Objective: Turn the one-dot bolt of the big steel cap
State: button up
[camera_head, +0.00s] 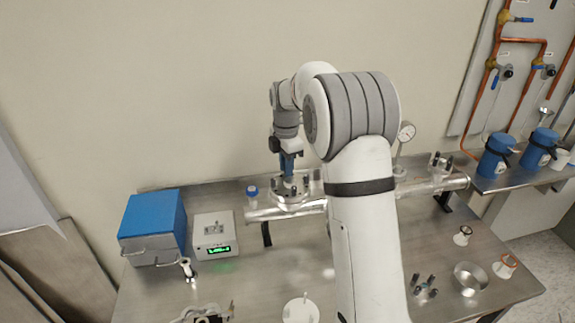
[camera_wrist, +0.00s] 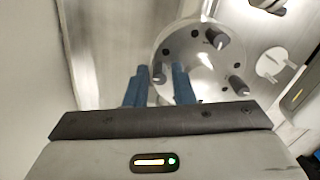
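The big steel cap (camera_wrist: 205,65) is a round plate with dark holes and several dark-tipped bolts around its rim. In the head view, the cap (camera_head: 291,197) sits on top of the horizontal steel pipe at its left part. My gripper (camera_wrist: 160,70) has two blue fingers, set apart, over the cap's left edge. Two other bolts stand at the cap's upper side (camera_wrist: 216,38) and right side (camera_wrist: 238,86). The dot marks are too small to read. In the head view, my gripper (camera_head: 288,172) points down at the cap.
A blue box (camera_head: 152,226) and a white device with a green display (camera_head: 213,236) stand left on the steel table. A gauge (camera_head: 406,131) rises from the pipe. A steel cup (camera_head: 469,278) stands front right.

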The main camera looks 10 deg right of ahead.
jog(key=shift+c, duration=0.3)
jog(key=shift+d, duration=0.1)
grip_shut()
